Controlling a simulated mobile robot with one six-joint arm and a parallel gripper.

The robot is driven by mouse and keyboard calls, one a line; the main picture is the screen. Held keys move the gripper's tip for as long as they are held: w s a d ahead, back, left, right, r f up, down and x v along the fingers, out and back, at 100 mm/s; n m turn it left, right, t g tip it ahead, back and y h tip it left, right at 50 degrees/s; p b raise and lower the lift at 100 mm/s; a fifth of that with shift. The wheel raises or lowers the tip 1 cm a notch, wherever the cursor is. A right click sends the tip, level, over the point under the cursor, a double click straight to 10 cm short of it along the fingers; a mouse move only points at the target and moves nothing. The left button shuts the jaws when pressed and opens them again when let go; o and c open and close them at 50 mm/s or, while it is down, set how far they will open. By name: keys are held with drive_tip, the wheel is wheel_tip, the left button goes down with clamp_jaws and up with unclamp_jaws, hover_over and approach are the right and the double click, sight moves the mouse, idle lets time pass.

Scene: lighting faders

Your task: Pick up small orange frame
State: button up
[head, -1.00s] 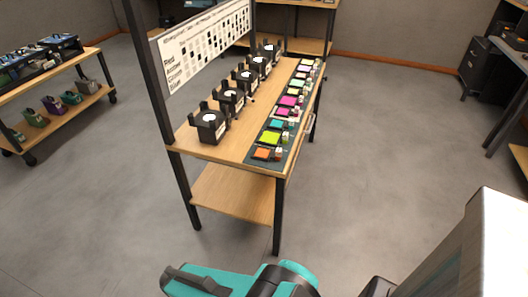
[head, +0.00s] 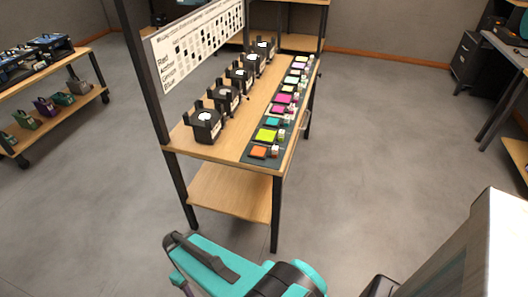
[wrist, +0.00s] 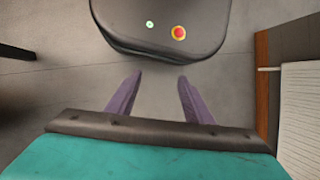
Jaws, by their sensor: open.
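The small orange frame (head: 258,152) lies flat at the near end of a dark mat (head: 250,161) on the wooden table (head: 228,153). A small block with red and white on it sits just right of the frame. In the wrist view, my gripper (wrist: 156,80) has its two purple fingers apart with nothing between them. It is away from the table, above the grey floor and close to a dark rounded body with a red button. In the head view my teal arm shows at the bottom, in front of the table; the fingertips are not visible there.
Several other coloured frames, lime (head: 265,135) and cyan (head: 272,122) among them, line the mat behind the orange one. Several black lamp units (head: 206,125) stand to their left. A dark post and a sign board (head: 200,45) rise along the table's left side.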

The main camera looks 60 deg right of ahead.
drive_tip(key=w+d+r+n+t+y, duration=0.2)
drive_tip(key=w+d+r+t, duration=0.1)
drive_tip(key=w+d+r, duration=0.85)
drive_tip(key=w+d+r+n+t, duration=0.1)
drive_tip(key=w+d+r, duration=0.1)
drive_tip(key=d+r, duration=0.45)
drive_tip(key=w+d+r+n+t, duration=0.1)
drive_tip(key=d+r, duration=0.2)
drive_tip(key=d, duration=0.7)
drive_tip(key=m+t+h+p, duration=0.1)
drive_tip(key=m+t+h, duration=0.1)
drive_tip(key=t, duration=0.2)
approach(275, 148)
drive_tip(key=a+v, duration=0.1)
drive_tip(key=v, duration=0.2)
drive_tip(key=shift+d+r, duration=0.3)
drive_tip(key=shift+p+x, duration=0.75)
drive_tip(key=shift+x, duration=3.6)
drive_tip(key=shift+d, duration=0.15)
